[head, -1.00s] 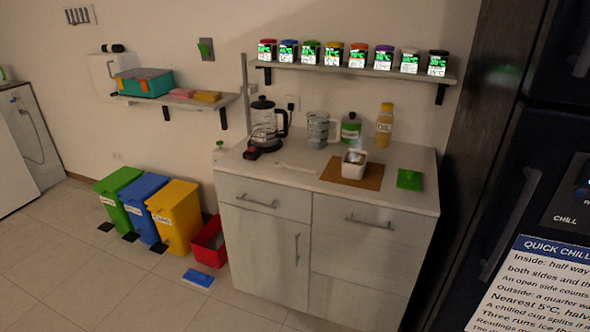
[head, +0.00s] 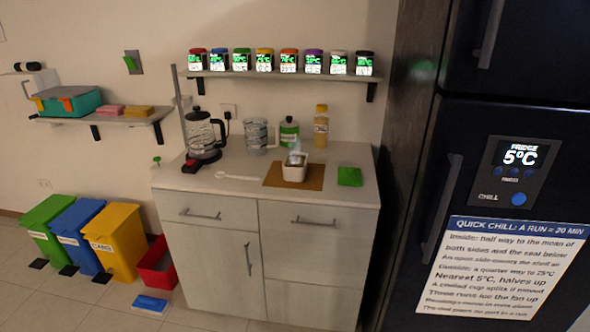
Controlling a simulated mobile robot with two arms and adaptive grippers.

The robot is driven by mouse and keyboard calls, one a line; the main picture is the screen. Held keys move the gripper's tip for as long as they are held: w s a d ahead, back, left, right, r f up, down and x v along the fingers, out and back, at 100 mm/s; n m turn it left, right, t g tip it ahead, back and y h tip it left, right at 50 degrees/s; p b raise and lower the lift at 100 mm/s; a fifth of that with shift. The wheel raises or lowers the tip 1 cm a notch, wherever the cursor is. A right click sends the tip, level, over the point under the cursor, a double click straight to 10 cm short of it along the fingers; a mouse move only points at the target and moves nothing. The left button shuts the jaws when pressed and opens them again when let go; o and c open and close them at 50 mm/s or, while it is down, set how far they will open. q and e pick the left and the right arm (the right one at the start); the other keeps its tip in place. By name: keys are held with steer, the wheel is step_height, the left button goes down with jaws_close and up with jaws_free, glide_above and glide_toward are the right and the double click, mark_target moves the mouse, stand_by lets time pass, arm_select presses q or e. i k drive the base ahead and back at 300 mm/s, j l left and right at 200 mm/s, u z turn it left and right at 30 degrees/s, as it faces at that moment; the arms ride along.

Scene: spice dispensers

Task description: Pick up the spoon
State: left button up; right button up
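A white spoon-like utensil (head: 240,176) lies flat on the countertop (head: 215,184), left of a brown mat (head: 312,183). A small white square cup (head: 294,172) stands on the mat. Something pale shows at the cup's top, too small to make out. Neither of my grippers shows in the head view.
A kettle-like jug (head: 203,135), a clear measuring cup (head: 256,137), a green-labelled bottle (head: 289,134) and a yellow bottle (head: 321,128) stand behind. A green pad (head: 349,176) lies right. Several spice jars line the shelf (head: 280,74). A dark fridge (head: 470,170) stands right. Bins stand left.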

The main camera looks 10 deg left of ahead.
mark_target(220, 175)
steer(key=i+j+z, duration=0.4)
steer(key=j, duration=0.3)
steer(key=i+j+z, duration=0.15)
steer(key=j, duration=0.2)
steer(key=i, duration=0.05)
